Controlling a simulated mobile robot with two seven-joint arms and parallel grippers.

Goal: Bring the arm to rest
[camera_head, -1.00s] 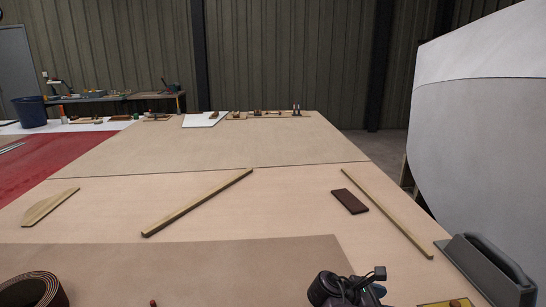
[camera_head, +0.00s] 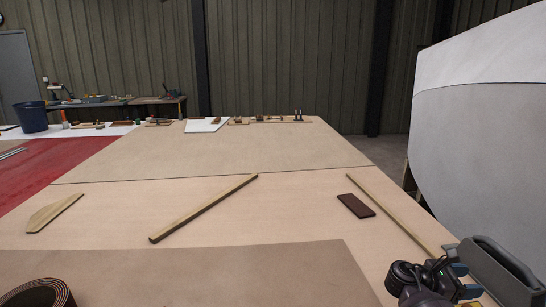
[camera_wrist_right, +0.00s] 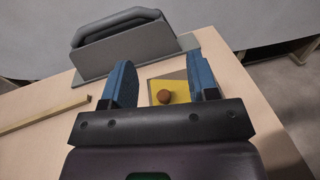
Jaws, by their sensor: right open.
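My right gripper (camera_head: 465,280) is at the lower right of the head view, over the near right part of the table. In the right wrist view its two blue fingers (camera_wrist_right: 161,75) stand wide apart with nothing gripped. A yellow plate with a round brown knob (camera_wrist_right: 165,96) shows between and beyond the fingers. I cannot tell how high the fingers are above it. My left gripper is in neither view.
A grey handled tool (camera_head: 500,268) stands close beside my right gripper, at the table's right edge. Wooden strips (camera_head: 205,207), a dark brown block (camera_head: 356,205) and a brown sheet (camera_head: 200,275) lie on the table (camera_head: 300,215). A pale hull (camera_head: 480,130) rises at right.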

